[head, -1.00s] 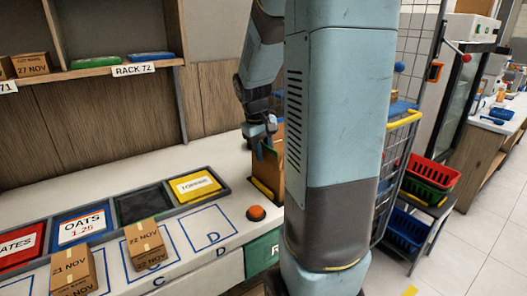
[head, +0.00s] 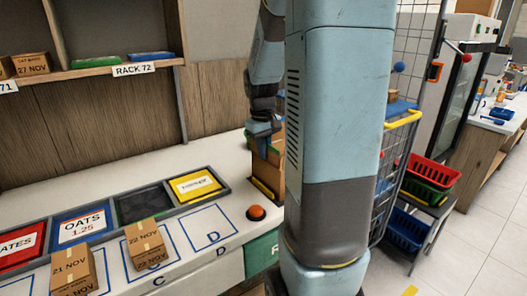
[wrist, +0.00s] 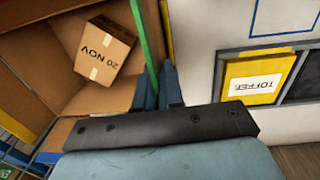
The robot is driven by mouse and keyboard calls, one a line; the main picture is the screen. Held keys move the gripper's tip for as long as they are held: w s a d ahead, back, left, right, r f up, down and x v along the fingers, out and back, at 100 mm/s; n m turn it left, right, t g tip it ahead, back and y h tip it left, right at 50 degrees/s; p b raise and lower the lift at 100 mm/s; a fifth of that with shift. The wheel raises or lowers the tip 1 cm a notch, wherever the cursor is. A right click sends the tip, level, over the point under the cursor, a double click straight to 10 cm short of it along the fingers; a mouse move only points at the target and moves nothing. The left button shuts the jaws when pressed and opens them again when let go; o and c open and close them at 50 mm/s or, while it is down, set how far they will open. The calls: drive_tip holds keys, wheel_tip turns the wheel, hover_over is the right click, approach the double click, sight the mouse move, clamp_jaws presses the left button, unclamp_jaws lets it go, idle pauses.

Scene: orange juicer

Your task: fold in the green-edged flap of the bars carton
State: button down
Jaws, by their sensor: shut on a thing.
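The brown bars carton (wrist: 28,75) stands open at the left of the wrist view. A small box marked 20 NOV (wrist: 95,50) lies inside it. The green-edged flap (wrist: 145,40) runs along the carton's right side, its green edge leading down to my gripper (wrist: 160,85). The two fingers are close together with the flap's edge between them. In the head view my gripper (head: 263,142) is at the top of the carton (head: 268,172), at the counter's far end. My own body hides the carton's right part there.
The yellow toffee bin (head: 197,185) is left of the carton, in a row with other bins. An orange-red button (head: 256,212) sits on the counter in front of the carton. A wire cart (head: 405,140) stands at the right.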

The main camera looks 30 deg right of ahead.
drive_tip(key=y, duration=0.1)
drive_tip(key=d+y, duration=0.1)
drive_tip(key=y, duration=0.3)
drive_tip(key=shift+d+f, duration=0.15)
drive_tip(key=shift+d, duration=0.25)
drive_tip(key=y, duration=0.3)
drive_tip(key=d+f+y, duration=0.1)
drive_tip(key=y, duration=0.1)
drive_tip(key=shift+y, duration=0.3)
drive_tip(key=c, duration=1.3)
unclamp_jaws()
drive_tip(key=shift+c, duration=0.2)
drive_tip(key=shift+d, duration=0.1)
drive_tip(key=v, duration=1.3)
drive_tip(key=shift+w+d, duration=0.25)
drive_tip(key=shift+d, duration=0.2)
drive_tip(key=shift+a, duration=0.1)
